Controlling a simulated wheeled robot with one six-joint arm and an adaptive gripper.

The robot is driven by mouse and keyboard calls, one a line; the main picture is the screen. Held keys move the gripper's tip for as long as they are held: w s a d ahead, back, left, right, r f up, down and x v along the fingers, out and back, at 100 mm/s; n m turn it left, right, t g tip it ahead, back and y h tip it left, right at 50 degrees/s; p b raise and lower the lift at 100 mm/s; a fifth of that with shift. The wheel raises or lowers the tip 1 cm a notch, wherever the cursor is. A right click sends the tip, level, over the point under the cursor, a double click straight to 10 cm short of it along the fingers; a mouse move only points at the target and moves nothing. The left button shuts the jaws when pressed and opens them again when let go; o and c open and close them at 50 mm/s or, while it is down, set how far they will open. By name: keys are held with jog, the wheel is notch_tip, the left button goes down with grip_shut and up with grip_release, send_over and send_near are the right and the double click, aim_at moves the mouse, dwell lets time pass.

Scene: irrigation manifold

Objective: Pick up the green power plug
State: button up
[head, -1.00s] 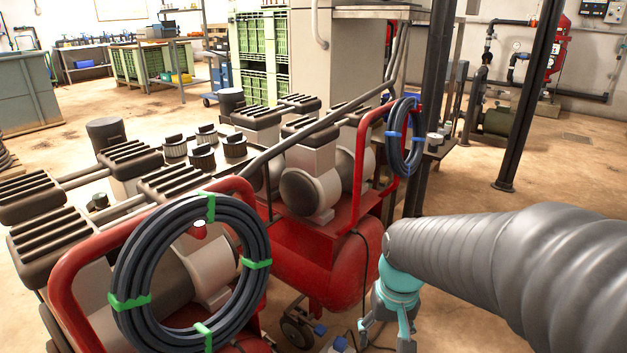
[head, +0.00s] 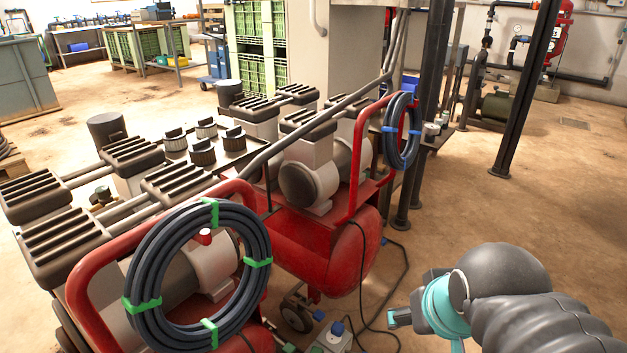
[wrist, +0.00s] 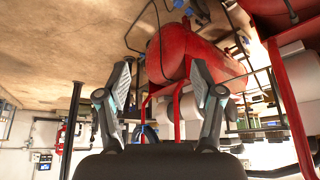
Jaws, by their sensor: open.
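A small green piece (head: 289,348), possibly the green power plug, shows at the bottom edge of the head view, left of a pale socket box (head: 334,342). It is too small and cut off to be sure. Blue plugs (head: 337,328) sit at the box. My gripper (head: 425,335) is at the lower right, to the right of the box and apart from it. In the wrist view, which is upside down, its two fingers (wrist: 160,82) are spread with nothing between them. I cannot make out a green plug there.
A red compressor tank (head: 335,262) with a tubular frame stands left of my gripper. A coiled dark hose (head: 133,262) with green ties hangs on the near frame. A black cable (head: 404,268) lies on the floor. Dark posts (head: 520,110) stand behind. The floor at right is clear.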

jog(key=shift+f, duration=0.1)
jog(key=m+g+b, duration=0.4)
jog(key=g+b, duration=0.2)
jog(key=b, duration=0.2)
send_over(316, 351)
jog(key=f, duration=2.8)
jog(key=w+f, duration=0.1)
jog(key=f, duration=1.3)
jog(key=shift+d, duration=0.1)
jog(key=shift+s+f+b, duration=0.2)
jog(key=shift+f, duration=0.55)
jog(key=shift+s+f+b, duration=0.15)
jog(key=shift+f+b, duration=0.1)
jog(key=shift+f, duration=0.55)
jog(key=shift+s+f+b, duration=0.2)
jog(key=shift+f, duration=0.95)
